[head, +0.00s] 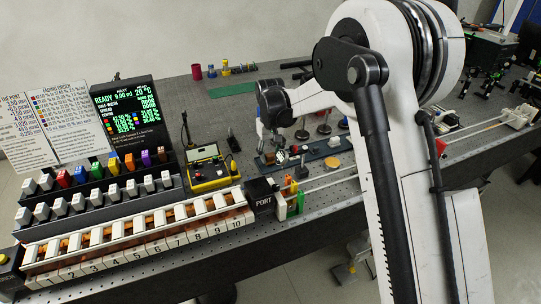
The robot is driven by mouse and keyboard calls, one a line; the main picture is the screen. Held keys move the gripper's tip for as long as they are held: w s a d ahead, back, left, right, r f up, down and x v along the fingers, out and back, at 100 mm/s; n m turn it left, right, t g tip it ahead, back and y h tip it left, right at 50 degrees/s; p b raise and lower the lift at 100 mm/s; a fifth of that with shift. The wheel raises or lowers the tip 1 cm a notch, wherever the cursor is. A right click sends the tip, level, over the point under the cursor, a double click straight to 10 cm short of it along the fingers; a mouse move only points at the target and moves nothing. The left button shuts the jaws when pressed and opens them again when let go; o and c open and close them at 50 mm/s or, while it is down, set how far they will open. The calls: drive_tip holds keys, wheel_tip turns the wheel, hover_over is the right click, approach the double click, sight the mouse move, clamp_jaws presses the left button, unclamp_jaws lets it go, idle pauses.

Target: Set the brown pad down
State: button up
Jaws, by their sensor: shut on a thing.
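My gripper (276,145) hangs below the dark wrist joint in the middle of the head view, over the bench near its front edge. It is small and partly lost against the dark bench. It is shut on a small brown piece, which looks like the brown pad (269,157), at its lower end. I cannot tell whether the pad touches the surface below it. The blue-grey plate with small round parts (318,153) lies just right of the gripper.
A numbered rack of white slots (140,235) runs along the front left. Behind it stand coloured and white blocks, and a lit screen (128,112). A green mat (233,88) lies behind.

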sight(271, 155)
drive_tip(key=shift+f, duration=0.15)
drive_tip(key=shift+f, duration=0.1)
drive_tip(key=o, duration=1)
wheel_tip(271, 155, up, 12)
drive_tip(key=shift+r, duration=0.2)
